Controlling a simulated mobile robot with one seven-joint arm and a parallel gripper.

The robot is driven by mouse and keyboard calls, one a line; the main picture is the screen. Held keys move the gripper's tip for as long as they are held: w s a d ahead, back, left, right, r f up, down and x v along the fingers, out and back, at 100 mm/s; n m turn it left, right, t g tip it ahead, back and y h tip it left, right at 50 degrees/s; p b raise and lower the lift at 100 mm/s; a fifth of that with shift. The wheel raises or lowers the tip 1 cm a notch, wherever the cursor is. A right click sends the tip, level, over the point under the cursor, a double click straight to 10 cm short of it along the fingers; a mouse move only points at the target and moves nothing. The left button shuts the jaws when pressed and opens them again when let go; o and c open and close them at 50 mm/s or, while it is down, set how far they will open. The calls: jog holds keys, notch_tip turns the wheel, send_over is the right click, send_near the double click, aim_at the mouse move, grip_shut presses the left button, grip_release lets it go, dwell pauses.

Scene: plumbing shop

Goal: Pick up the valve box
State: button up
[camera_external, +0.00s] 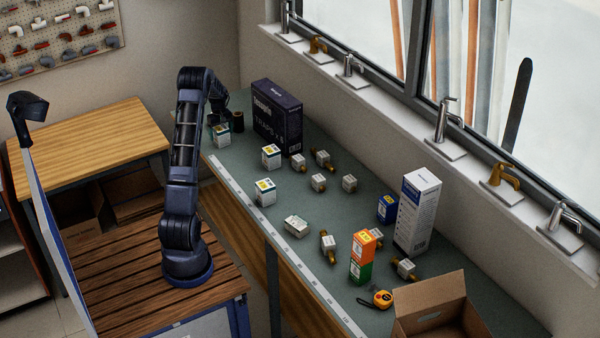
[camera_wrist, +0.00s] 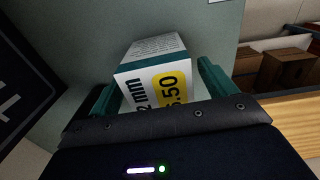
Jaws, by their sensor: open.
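A small white-and-teal box (camera_external: 221,135), which looks like the valve box, stands at the far left end of the green counter. In the wrist view the box (camera_wrist: 156,82) has a yellow price patch and large dark print, partly cut off by my gripper body. My gripper (camera_external: 219,117) is at the box, reaching down from above. In the wrist view my gripper (camera_wrist: 158,88) is open, with one teal finger on each side of the box. I cannot tell whether either finger touches it.
Similar white boxes (camera_external: 271,156) and several small brass-ended items lie along the counter (camera_external: 335,210). A cardboard carton (camera_external: 432,312) is at the near end.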

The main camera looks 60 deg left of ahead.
notch_tip(320, 180, down, 2)
jog(key=shift+f, duration=0.1)
jog(key=c, duration=1.3)
